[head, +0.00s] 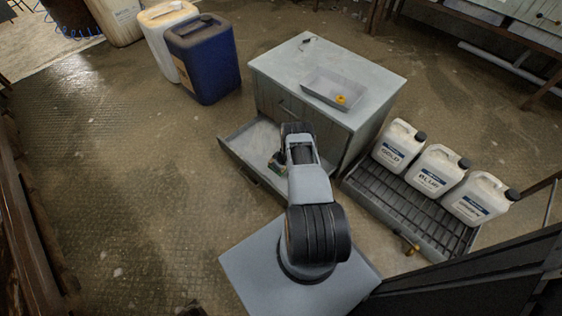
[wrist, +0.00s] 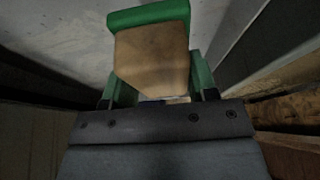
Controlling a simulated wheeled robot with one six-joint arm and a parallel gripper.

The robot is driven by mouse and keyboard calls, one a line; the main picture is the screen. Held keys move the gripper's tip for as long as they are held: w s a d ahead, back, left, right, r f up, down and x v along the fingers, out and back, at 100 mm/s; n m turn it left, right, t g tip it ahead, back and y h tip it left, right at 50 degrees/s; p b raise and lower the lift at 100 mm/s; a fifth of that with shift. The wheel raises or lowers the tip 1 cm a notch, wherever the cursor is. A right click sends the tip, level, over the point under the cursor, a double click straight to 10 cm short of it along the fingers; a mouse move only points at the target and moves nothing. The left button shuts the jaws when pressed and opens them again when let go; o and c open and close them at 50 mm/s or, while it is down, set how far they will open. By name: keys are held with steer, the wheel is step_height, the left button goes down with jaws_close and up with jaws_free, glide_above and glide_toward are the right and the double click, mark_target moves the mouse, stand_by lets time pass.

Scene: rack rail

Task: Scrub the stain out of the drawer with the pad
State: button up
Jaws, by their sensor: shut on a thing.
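The pad (wrist: 152,60) is a tan block with a green layer (wrist: 148,15) on its far end. My gripper (wrist: 155,75) is shut on it, with a green-grey finger on either side. The drawer (head: 240,142) is pulled open from the grey cabinet (head: 353,78), and its pale floor also shows in the wrist view (wrist: 50,35). In the head view my gripper (head: 277,163) is low at the drawer, partly hidden by my arm. I cannot tell whether the pad touches the floor. No stain shows clearly; part of the drawer is hidden behind my arm.
A shallow tray (head: 322,91) and a small yellow item (head: 341,99) are on the cabinet top. A black rack (head: 400,204) with white jugs (head: 435,172) stands to the right. A blue canister (head: 206,62) stands behind left. The floor left of the drawer is clear.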

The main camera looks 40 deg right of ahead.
steer(key=shift+r+p, duration=1.35)
steer(key=shift+r, duration=0.25)
steer(key=shift+r, duration=0.1)
